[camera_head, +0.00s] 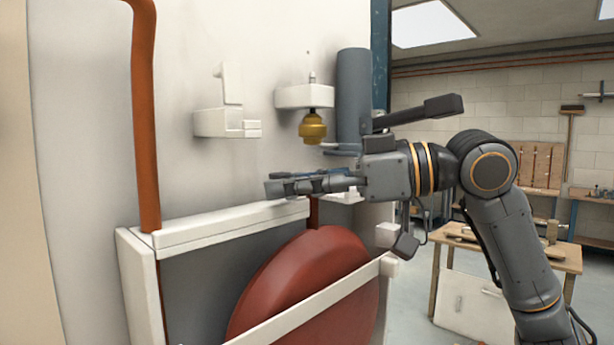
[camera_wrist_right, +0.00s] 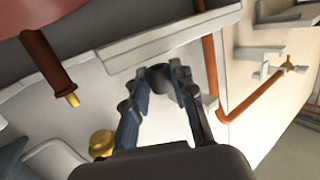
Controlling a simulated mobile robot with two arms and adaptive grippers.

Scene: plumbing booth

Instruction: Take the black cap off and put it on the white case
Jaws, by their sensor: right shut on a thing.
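My right gripper (camera_head: 276,188) reaches in from the right and points left, level with the top of the white case. It also shows in the right wrist view (camera_wrist_right: 158,84), with its fingers closed around a dark round piece, seemingly the black cap (camera_wrist_right: 160,79). In the head view the fingers hide the cap. The white case (camera_head: 205,228) is an open white frame around a large red vessel. Its white top rail (camera_wrist_right: 165,48) shows just beyond the fingertips in the wrist view; I cannot tell whether the cap touches it. My left gripper is not in view.
A brass fitting (camera_head: 312,127) hangs under a white bracket (camera_head: 303,96) above my gripper, beside a grey cylinder (camera_head: 353,95). Another white bracket (camera_head: 224,123) is on the wall. A copper pipe (camera_head: 146,110) runs down at left. The red vessel (camera_head: 302,275) fills the case's front.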

